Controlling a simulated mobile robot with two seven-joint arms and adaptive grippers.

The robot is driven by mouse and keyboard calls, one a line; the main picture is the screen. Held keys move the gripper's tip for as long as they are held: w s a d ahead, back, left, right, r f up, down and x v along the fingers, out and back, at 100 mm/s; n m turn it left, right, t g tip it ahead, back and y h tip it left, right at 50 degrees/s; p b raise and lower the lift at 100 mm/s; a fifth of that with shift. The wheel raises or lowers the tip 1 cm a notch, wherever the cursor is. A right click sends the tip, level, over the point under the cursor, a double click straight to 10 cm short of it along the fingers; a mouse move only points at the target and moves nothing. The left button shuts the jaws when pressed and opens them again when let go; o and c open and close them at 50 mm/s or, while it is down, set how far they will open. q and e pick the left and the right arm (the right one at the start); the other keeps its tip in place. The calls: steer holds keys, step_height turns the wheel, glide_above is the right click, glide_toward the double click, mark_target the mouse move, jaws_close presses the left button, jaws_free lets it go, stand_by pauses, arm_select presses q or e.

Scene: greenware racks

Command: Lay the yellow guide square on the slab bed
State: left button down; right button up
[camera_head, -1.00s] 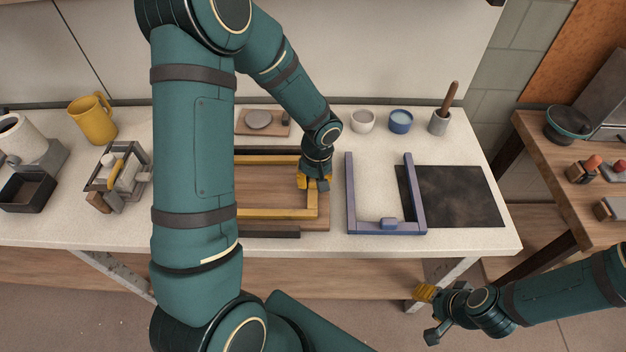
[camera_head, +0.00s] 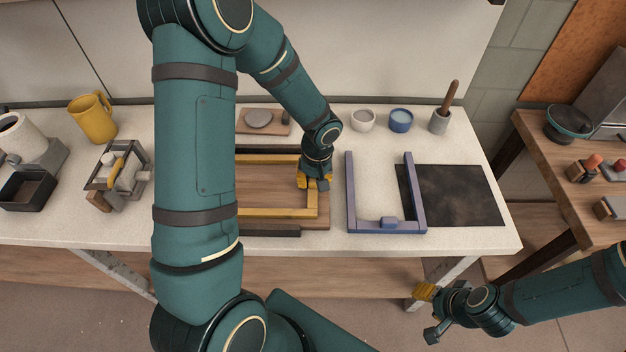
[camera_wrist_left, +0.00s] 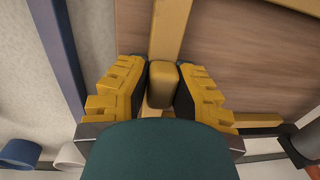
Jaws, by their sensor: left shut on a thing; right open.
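The yellow guide square (camera_head: 280,213) lies over the brown wooden slab bed (camera_head: 265,188); its bars look flat along the board, though I cannot tell if they touch it everywhere. My left gripper (camera_head: 315,183) is at the square's right bar. In the left wrist view, the left gripper (camera_wrist_left: 162,90) is shut on a yellow block-shaped grip (camera_wrist_left: 162,86) of the square, whose bar (camera_wrist_left: 170,25) runs over the wood. My left arm hides the left part of the bed and square. My right gripper (camera_head: 428,312) is open and empty, in front of the table.
A blue-violet U-shaped frame (camera_head: 352,205) stands right of the bed, partly over a dark slab (camera_head: 455,195). Behind are a board with a grey disc (camera_head: 259,119), a white bowl (camera_head: 362,120) and a blue cup (camera_head: 400,121). A yellow jug (camera_head: 95,120) stands far left.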

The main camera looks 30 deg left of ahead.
arm_select(q)
steer(key=shift+c, duration=1.5)
jaws_free()
steer(key=shift+r, duration=0.15)
steer(key=shift+w+d+r+p, duration=0.15)
steer(key=shift+r+p, duration=0.1)
steer(key=shift+r, duration=1.2)
steer(key=shift+d+r+p, duration=0.1)
steer(key=shift+r+p, duration=0.15)
steer(key=shift+r, duration=1.15)
